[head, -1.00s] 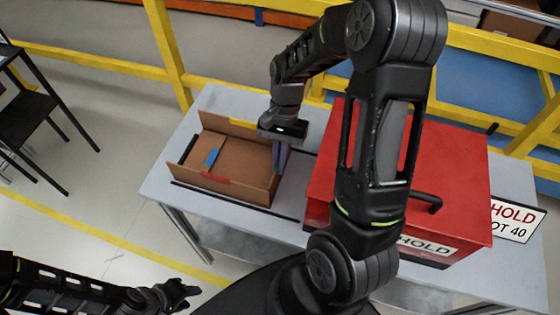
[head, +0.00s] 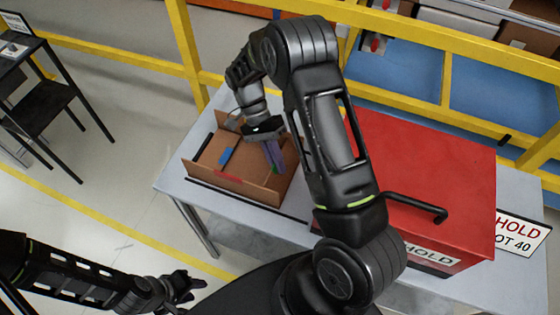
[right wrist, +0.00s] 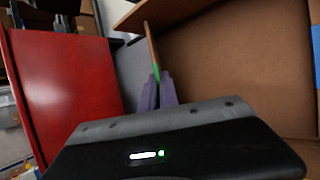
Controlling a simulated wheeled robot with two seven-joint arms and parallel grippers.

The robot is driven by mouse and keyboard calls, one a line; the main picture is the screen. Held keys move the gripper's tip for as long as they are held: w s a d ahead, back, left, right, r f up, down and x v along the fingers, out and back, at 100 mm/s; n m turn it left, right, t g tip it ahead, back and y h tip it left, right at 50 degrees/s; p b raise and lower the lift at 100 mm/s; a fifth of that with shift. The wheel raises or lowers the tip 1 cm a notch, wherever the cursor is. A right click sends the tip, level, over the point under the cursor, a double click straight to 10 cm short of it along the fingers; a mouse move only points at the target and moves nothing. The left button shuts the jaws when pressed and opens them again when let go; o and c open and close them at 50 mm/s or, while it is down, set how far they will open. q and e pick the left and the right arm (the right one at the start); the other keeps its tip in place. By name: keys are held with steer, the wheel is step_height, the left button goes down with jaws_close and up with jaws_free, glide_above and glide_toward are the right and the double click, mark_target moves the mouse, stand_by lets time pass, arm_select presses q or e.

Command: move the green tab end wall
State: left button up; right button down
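The cardboard box (head: 240,187) is open on the table, with a blue tab (head: 226,155) inside and a red tab (head: 228,177) on its front wall. Its green tab end wall (head: 283,186) is on the right side. In the right wrist view the end wall (right wrist: 151,45) shows nearly edge-on, with green at the fingertips. My right gripper (head: 272,155) reaches down there; its purple fingers (right wrist: 157,92) are close together with the wall between their tips, and appear shut on it. My left gripper (head: 181,288) is low, away from the box; its finger opening is unclear.
A large red box (head: 430,170) with a black handle (head: 415,208) and a HOLD label stands right of the cardboard box. A HOLD sign (head: 520,232) lies at the table's right. Yellow rails (head: 400,100) run behind the table.

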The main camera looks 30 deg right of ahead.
stand_by(0.4)
steer(key=c, duration=1.6)
jaws_free()
arm_select(q)
steer(key=shift+r, duration=0.15)
arm_select(e)
steer(key=shift+r, duration=0.1)
